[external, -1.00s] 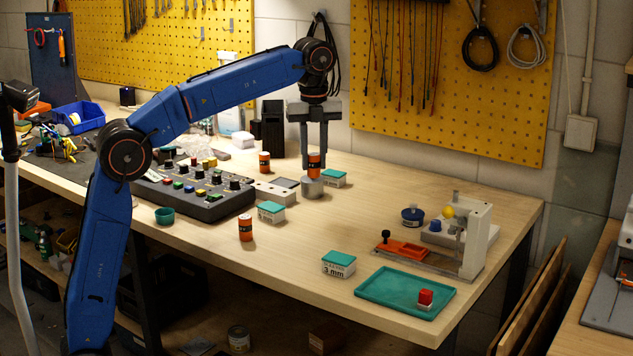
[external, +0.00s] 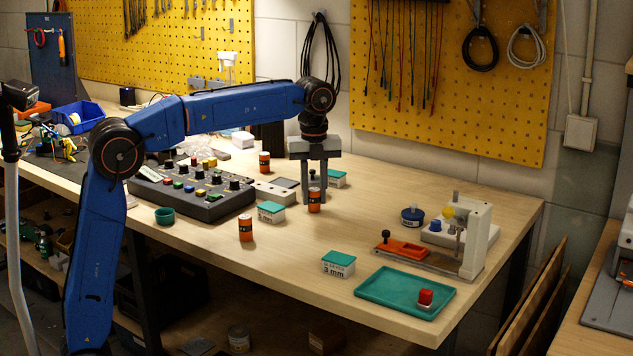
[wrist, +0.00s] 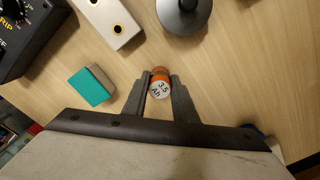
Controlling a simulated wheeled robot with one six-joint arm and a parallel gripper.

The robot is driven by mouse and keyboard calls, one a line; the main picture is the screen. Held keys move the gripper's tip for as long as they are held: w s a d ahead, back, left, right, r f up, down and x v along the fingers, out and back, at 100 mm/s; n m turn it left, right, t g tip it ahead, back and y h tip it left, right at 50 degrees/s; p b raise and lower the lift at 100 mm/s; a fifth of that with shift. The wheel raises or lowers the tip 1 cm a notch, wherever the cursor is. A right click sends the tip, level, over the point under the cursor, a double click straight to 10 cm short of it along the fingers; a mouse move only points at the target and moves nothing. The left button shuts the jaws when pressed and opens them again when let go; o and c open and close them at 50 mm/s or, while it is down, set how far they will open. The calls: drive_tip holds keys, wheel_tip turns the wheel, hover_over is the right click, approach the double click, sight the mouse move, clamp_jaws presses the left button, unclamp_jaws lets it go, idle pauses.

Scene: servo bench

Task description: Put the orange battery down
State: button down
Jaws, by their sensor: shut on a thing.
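The orange battery (external: 314,206) is an upright orange cylinder with a dark band. In the wrist view its pale top reads "3.5 Ah" (wrist: 160,88), and it sits between the two finger pads. My gripper (external: 314,192) points down and is shut on it. The battery's lower end is at or very close to the bench top (external: 375,215); I cannot tell if it touches. Two similar orange cylinders stand apart, one further back (external: 264,162) and one nearer the front left (external: 246,228).
A grey round-based object (wrist: 182,18) stands just beyond the battery. A teal-lidded box (external: 271,212) is to its left, another (external: 338,264) in front. A teal tray (external: 385,290) and an orange-and-white fixture (external: 478,240) are to the right. Bare bench lies between.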

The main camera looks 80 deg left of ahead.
sight(314, 189)
drive_tip(key=shift+f, duration=0.15)
drive_tip(key=c, duration=1.4)
unclamp_jaws()
drive_tip(key=shift+c, duration=0.2)
wheel_tip(314, 189, up, 12)
